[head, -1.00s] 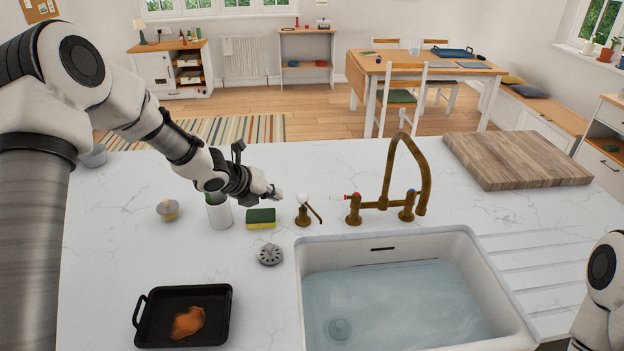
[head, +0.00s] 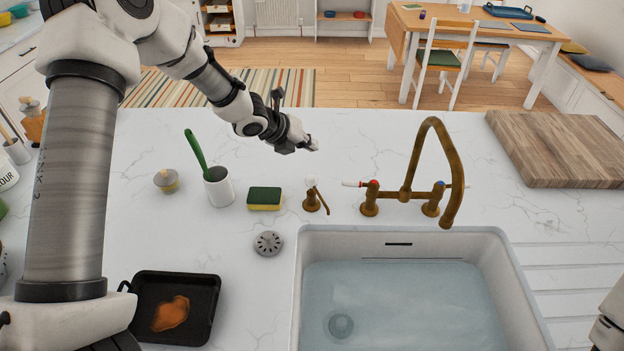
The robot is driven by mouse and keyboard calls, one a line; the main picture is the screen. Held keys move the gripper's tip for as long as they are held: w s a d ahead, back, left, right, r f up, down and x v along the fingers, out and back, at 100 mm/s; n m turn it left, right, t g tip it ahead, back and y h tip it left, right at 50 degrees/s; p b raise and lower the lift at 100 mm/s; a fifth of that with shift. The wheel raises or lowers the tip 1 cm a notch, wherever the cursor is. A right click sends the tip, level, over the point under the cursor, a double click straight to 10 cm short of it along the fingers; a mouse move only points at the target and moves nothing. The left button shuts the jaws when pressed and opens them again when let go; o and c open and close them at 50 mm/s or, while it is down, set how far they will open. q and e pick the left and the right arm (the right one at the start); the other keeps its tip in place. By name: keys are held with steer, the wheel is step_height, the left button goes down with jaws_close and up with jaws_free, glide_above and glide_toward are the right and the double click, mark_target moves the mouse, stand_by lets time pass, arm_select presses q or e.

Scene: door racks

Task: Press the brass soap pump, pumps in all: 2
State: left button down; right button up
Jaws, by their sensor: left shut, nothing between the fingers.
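The brass soap pump (head: 313,200) stands on the white counter behind the sink's left corner, left of the brass tap. It has a pale round top and a thin brass spout pointing down to the right. My left gripper (head: 313,145) is shut and empty. In the picture its tip is above the pump, with a gap between them; how far behind the pump it is, I cannot tell. Only a bit of my right arm shows at the lower right edge, and its gripper is out of view.
The brass tap (head: 408,190) stands right of the pump, behind the water-filled sink (head: 300,285). A sponge (head: 264,199), a white cup (head: 218,190) with a green-handled brush and a drain strainer (head: 268,243) lie to the left. A black pan (head: 150,285) is at front left.

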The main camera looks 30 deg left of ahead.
mark_target(309, 178)
arm_select(q)
step_height(309, 178, down, 7)
steer(key=b, duration=0.6)
steer(key=shift+s+f, duration=0.1)
steer(key=shift+s, duration=0.05)
steer(key=shift+w+f, duration=0.2)
steer(key=shift+w, duration=0.05)
steer(key=shift+s+r, duration=0.25)
steer(key=shift+w+f, duration=0.1)
steer(key=shift+f+b, duration=0.4)
steer(key=shift+b, duration=0.2)
